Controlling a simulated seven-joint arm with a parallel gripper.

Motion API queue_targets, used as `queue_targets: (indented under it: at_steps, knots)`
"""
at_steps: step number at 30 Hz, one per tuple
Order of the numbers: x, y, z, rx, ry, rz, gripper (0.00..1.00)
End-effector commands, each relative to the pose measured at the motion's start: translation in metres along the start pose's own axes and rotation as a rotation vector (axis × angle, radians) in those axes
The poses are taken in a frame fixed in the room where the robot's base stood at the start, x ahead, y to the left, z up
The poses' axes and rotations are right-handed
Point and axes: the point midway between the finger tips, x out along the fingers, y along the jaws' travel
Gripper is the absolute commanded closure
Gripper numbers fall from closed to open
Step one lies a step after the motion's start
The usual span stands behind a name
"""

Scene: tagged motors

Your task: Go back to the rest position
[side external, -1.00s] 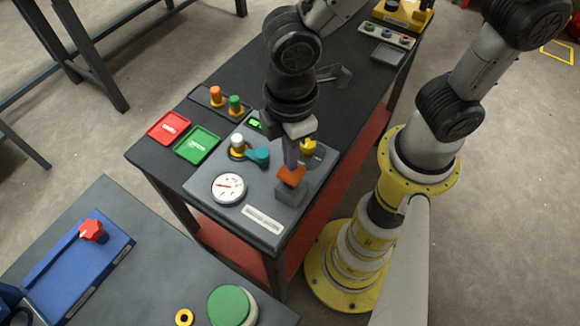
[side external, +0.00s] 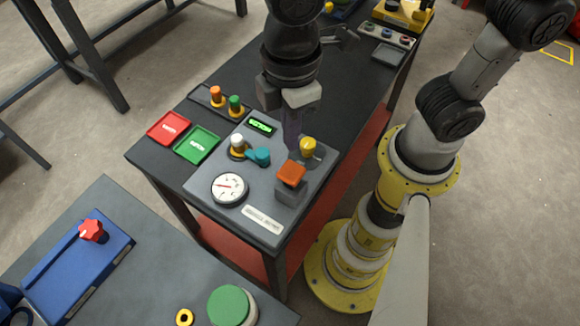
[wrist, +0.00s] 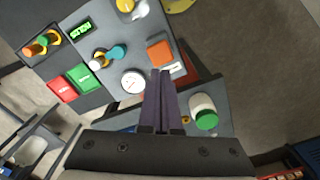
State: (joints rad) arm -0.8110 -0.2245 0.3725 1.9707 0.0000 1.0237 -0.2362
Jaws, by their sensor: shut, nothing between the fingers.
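My gripper (side external: 291,140) is shut and empty. In the side view it hangs above the grey test panel (side external: 210,187), behind the orange block (side external: 291,173) and left of the yellow knob (side external: 308,146). The wrist view shows its closed dark fingers (wrist: 161,75) pointing toward the panel, near the orange block (wrist: 160,52). The fingertips look clear of the block. The panel also bears a round dial (side external: 229,188), a teal handle (side external: 258,156), a white knob (side external: 237,141) and a green-lit display (side external: 262,124).
A red tray (side external: 169,128) and a green tray (side external: 197,145) lie left of the panel. Orange and green plugs (side external: 216,95) stand behind them. A nearer table holds a blue fixture (side external: 70,275) and a green-topped cylinder (side external: 229,306). A yellow-based arm (side external: 388,215) stands on the right.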

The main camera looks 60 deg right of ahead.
Motion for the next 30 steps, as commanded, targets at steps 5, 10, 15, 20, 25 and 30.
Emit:
queue_targets:
  at_steps: [5,10,15,20,25,30]
  knots:
    - [-0.001,0.0,0.0,0.0,0.001,0.0,1.0]
    - [-0.001,0.003,0.001,0.009,0.001,0.0,1.0]
    - [-0.02,0.033,0.012,0.128,0.063,0.02,1.0]
    - [-0.051,0.073,0.059,0.353,0.174,0.074,1.0]
    - [-0.072,0.092,0.121,0.631,0.295,0.159,1.0]
    - [-0.076,0.088,0.17,0.869,0.393,0.241,1.0]
